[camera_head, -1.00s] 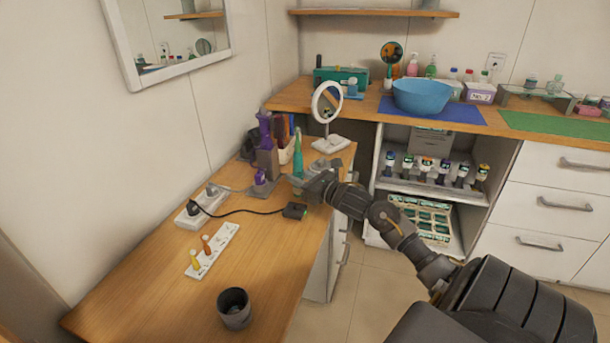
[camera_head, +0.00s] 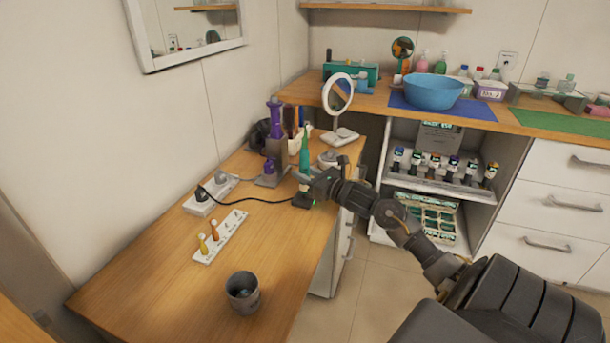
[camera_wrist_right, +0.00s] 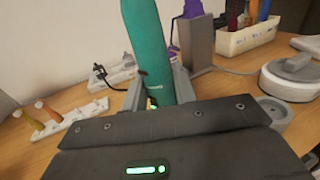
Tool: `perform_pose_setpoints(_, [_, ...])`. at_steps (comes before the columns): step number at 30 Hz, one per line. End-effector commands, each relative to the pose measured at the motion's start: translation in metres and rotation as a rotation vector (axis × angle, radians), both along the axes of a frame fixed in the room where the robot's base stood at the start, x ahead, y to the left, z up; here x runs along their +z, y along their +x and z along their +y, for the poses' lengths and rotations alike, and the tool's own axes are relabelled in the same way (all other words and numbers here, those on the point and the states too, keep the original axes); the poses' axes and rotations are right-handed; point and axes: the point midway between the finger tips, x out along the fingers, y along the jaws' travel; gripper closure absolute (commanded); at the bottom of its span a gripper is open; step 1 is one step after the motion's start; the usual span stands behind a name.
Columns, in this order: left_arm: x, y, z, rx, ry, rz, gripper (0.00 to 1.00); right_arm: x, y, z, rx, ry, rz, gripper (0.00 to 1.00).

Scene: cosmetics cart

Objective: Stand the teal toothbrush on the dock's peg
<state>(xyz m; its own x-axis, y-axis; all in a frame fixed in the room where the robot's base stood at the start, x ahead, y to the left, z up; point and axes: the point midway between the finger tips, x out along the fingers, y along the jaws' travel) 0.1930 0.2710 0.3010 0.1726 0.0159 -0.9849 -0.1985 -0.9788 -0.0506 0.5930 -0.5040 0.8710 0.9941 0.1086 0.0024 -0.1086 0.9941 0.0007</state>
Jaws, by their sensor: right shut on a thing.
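The teal toothbrush (camera_head: 304,150) stands about upright in my right gripper (camera_head: 303,178), which is shut on its lower handle. In the right wrist view the teal handle (camera_wrist_right: 145,45) rises between the fingers (camera_wrist_right: 158,95). The small black dock (camera_head: 304,201), with a cable, sits on the wooden table just below the gripper. Its peg is hidden by the gripper and brush, so I cannot tell whether the brush's base is seated on it. The dock is not clear in the wrist view. My left gripper is not in view.
A grey stand with a purple item (camera_head: 275,125) and a round mirror (camera_head: 338,95) stand behind. The front middle is clear.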

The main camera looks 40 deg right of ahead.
Motion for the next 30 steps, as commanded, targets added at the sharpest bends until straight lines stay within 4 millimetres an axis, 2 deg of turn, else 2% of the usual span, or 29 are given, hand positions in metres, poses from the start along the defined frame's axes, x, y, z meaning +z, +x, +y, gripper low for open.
perform_pose_setpoints(30, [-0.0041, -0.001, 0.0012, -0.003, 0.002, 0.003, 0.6, 0.002, -0.0001, 0.0003, 0.0, 0.0, -0.001, 1.0])
